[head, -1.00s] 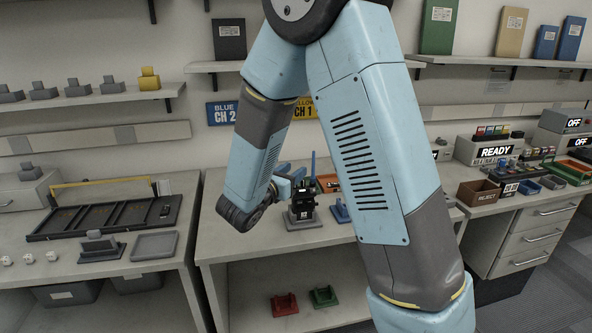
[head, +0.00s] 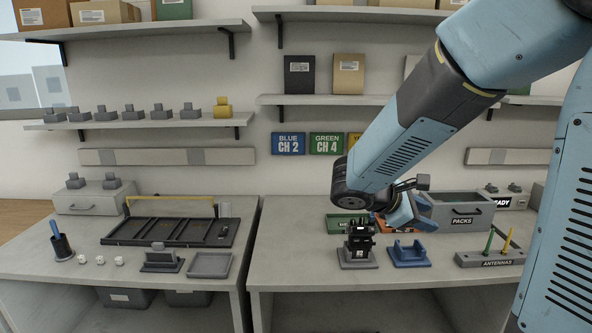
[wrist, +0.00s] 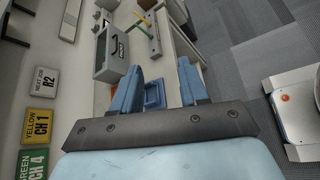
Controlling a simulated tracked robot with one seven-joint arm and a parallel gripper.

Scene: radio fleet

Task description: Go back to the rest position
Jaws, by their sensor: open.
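My gripper (wrist: 158,88) shows in the wrist view with its two blue fingers apart and nothing between them. In the head view my gripper (head: 418,212) hangs above the right-hand table, beyond and above the blue cradle (head: 408,254). That cradle also shows past the fingers in the wrist view (wrist: 154,94). A black radio (head: 359,240) stands upright in a grey stand left of the blue cradle, apart from my gripper. My arm comes in from the upper right.
The right table (head: 300,245) also carries a PACKS drawer box (head: 462,212), a green bin (head: 346,224) and an antenna holder (head: 490,258). The left table holds a black divided tray (head: 172,231) and a grey tray (head: 210,265). Wall shelves (head: 150,122) run behind.

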